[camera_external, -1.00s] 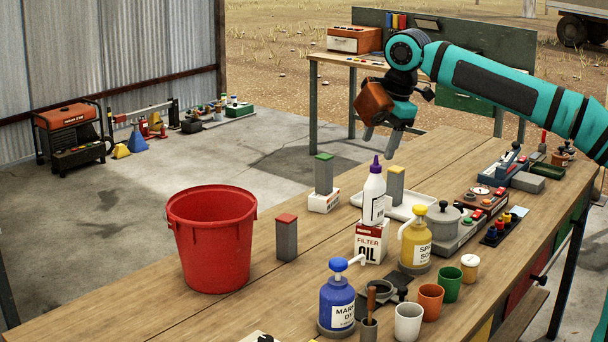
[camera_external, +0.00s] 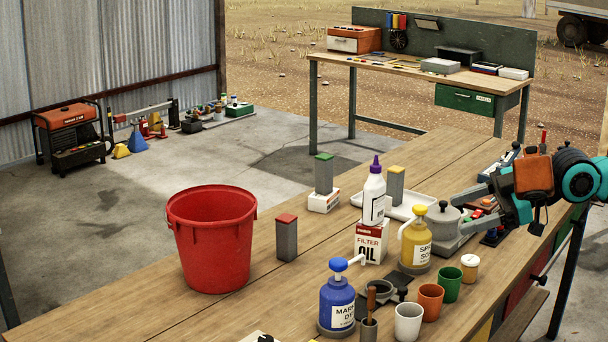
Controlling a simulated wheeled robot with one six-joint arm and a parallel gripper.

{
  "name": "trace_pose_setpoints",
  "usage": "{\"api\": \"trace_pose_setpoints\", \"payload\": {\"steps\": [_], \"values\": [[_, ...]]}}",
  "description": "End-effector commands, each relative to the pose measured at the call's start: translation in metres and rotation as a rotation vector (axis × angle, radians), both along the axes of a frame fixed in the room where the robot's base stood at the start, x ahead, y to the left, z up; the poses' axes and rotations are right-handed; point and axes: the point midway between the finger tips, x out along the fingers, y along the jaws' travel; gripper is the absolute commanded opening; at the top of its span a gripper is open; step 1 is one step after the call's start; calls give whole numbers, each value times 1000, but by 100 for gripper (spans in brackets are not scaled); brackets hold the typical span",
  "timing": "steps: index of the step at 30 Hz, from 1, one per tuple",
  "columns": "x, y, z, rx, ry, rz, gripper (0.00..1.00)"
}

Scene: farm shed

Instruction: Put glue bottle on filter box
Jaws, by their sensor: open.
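The glue bottle (camera_external: 374,201), white with a purple cap, stands upright on top of the filter box (camera_external: 371,246). The box is white with a red band, marked FILTER and OIL, and stands on the workbench (camera_external: 310,287). My gripper (camera_external: 462,210) is at the right, its fingers pointing left towards the bottle and box. It is open and empty, clear of both, with a pot behind or beside its fingers.
A yellow spray bottle (camera_external: 416,243) stands just right of the box. A blue bottle (camera_external: 337,300) and several cups are in front. A red bucket (camera_external: 211,245) is at left. Upright blocks (camera_external: 287,238) stand nearby, and a tray (camera_external: 408,207) lies behind.

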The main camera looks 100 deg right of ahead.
Motion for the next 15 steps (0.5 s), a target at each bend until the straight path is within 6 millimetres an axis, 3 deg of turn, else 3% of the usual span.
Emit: {"api": "trace_pose_setpoints", "payload": {"steps": [6,15], "values": [[-48,42,-25,144,-207,53,60],[-78,62,-43,256,-334,95,60]]}}
